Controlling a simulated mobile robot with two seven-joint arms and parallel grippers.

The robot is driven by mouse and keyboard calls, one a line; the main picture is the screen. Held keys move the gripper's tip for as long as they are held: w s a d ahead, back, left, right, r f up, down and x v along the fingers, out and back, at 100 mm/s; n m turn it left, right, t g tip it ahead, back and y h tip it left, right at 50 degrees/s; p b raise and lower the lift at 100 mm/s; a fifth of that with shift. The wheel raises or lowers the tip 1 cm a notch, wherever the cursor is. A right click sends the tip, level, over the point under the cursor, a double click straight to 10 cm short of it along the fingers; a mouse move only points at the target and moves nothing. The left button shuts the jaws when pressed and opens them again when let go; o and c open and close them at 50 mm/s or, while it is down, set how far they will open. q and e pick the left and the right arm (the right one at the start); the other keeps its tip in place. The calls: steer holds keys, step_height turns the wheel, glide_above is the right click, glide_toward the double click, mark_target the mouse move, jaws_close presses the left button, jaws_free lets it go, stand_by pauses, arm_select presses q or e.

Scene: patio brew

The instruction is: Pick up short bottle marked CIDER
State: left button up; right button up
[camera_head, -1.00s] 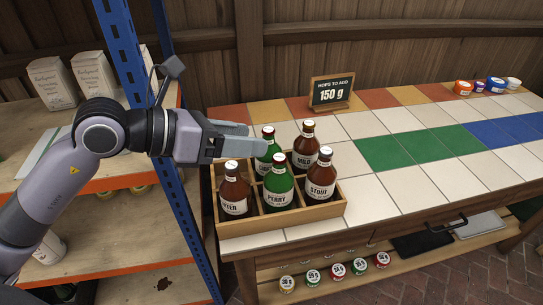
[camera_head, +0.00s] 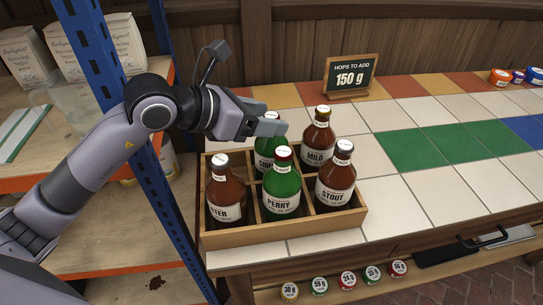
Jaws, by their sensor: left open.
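The wooden crate (camera_head: 290,231) stands at the near left end of the tiled counter with several bottles in its compartments. A green bottle (camera_head: 264,150) in the back row, its label partly hidden and seeming to read CIDER, stands behind the green PERRY bottle (camera_head: 282,188). Brown bottles marked MILD (camera_head: 317,142) and STOUT (camera_head: 336,180) stand to the right, and a brown bottle with a label ending in TER (camera_head: 226,195) at front left. My left gripper (camera_head: 272,122) is open at the top of the back green bottle; its fingers hide part of the neck. My right gripper is not in view.
A blue shelf post (camera_head: 105,75) and a shelf with paper bags (camera_head: 122,45) stand left, close to my arm. A sign reading 150 g (camera_head: 348,78) stands behind the crate. Small tubs (camera_head: 500,77) sit far right. The counter right of the crate is clear.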

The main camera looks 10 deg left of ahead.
arm_select(q)
steer(key=shift+x, duration=1.1)
jaws_close()
stand_by(0.5)
steer(key=shift+r, duration=0.15)
